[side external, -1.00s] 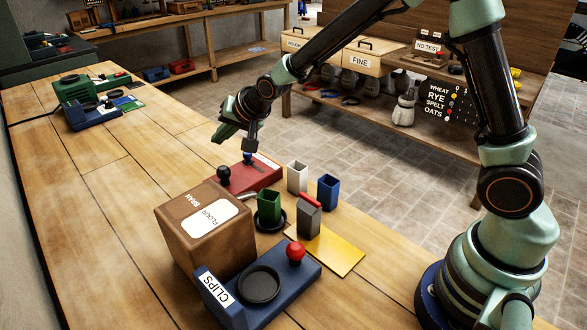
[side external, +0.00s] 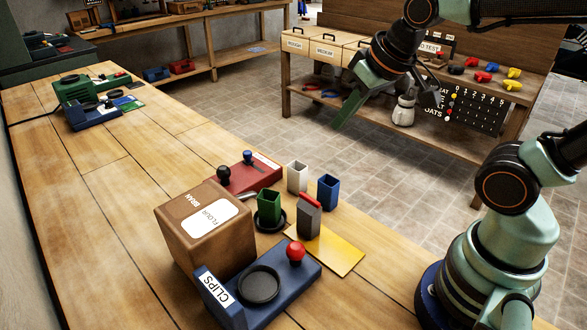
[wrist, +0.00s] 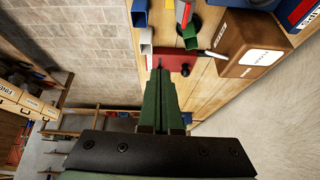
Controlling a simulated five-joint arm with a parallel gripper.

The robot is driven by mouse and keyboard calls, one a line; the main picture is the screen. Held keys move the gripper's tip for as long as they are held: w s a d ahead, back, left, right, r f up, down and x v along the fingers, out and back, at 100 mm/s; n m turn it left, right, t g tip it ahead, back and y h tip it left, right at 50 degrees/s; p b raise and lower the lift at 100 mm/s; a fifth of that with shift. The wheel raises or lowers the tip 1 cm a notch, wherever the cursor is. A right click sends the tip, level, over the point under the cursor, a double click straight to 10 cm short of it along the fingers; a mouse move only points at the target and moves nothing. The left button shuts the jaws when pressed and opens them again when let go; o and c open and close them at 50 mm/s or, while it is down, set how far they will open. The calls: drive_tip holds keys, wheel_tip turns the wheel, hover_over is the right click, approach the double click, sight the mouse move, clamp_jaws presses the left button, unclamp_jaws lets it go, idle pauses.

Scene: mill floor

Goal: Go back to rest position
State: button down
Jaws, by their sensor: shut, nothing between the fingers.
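My gripper (side external: 341,120) hangs in the air at the upper right of the bench in the side view, over the tiled floor in the picture. Its green fingers are together with nothing between them, as the wrist view (wrist: 162,80) also shows. The arm is raised, well clear of the objects on the bench (side external: 120,225).
A brown bran box (side external: 180,240), a blue clips base (side external: 290,290), a red box (side external: 262,175), green (side external: 269,203), white (side external: 297,176) and blue (side external: 328,191) cups, and a grey block (side external: 309,222) by a yellow plate (side external: 345,256) crowd the bench's near end. A shelf bench (side external: 290,90) stands behind.

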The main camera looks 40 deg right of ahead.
drive_tip(key=shift+s+d+f+n, duration=0.1)
drive_tip(key=shift+s+n, duration=0.05)
drive_tip(key=shift+s, duration=0.4)
drive_tip(key=shift+s+d+n, duration=0.1)
drive_tip(key=shift+s+n, duration=0.05)
drive_tip(key=shift+s, duration=0.35)
